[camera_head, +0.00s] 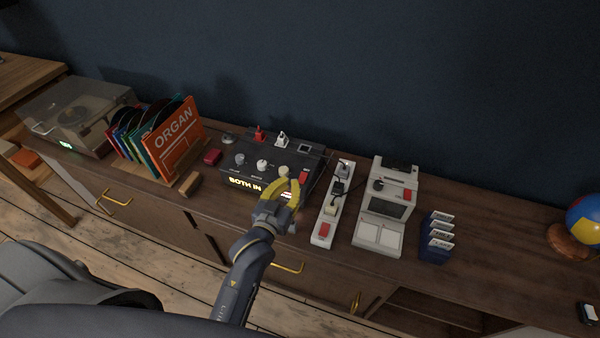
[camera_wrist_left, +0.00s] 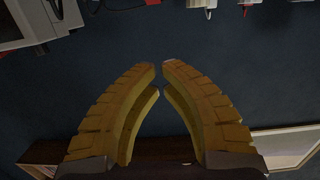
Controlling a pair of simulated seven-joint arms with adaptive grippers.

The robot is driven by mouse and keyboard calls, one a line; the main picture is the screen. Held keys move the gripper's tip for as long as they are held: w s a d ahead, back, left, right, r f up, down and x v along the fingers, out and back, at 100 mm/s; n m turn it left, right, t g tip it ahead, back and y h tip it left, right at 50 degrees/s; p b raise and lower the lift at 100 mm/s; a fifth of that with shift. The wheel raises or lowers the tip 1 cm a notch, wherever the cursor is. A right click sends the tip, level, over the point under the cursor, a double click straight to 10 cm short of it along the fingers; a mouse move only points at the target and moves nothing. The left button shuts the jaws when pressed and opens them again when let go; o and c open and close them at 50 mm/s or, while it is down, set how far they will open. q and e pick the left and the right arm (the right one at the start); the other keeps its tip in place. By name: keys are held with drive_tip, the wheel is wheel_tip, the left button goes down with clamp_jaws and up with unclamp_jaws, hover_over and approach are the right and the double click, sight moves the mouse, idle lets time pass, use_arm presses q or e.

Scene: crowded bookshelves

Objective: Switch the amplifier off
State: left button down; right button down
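My left gripper (camera_head: 289,182) has yellow fingers and is at the box's front right, just left of the red switch, covering part of the front. I cannot tell whether it touches the box. In the left wrist view its fingertips (camera_wrist_left: 160,66) nearly meet, with nothing between them. My right gripper is not in view.

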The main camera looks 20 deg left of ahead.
use_arm(q)
hover_over(303, 175)
drive_tip(key=s, duration=0.2)
drive_tip(key=shift+w+a+f, duration=0.1)
drive_tip(key=shift+f, duration=0.4)
drive_tip(key=shift+w+f, duration=0.2)
drive_tip(key=shift+f, duration=0.3)
drive_tip(key=shift+w+f, duration=0.15)
drive_tip(key=shift+f, duration=0.3)
drive_tip(key=shift+w+f, duration=0.15)
drive_tip(key=shift+f, duration=0.9)
drive_tip(key=shift+w+f, duration=0.4)
drive_tip(key=shift+f, duration=0.05)
drive_tip(key=shift+r, duration=0.15)
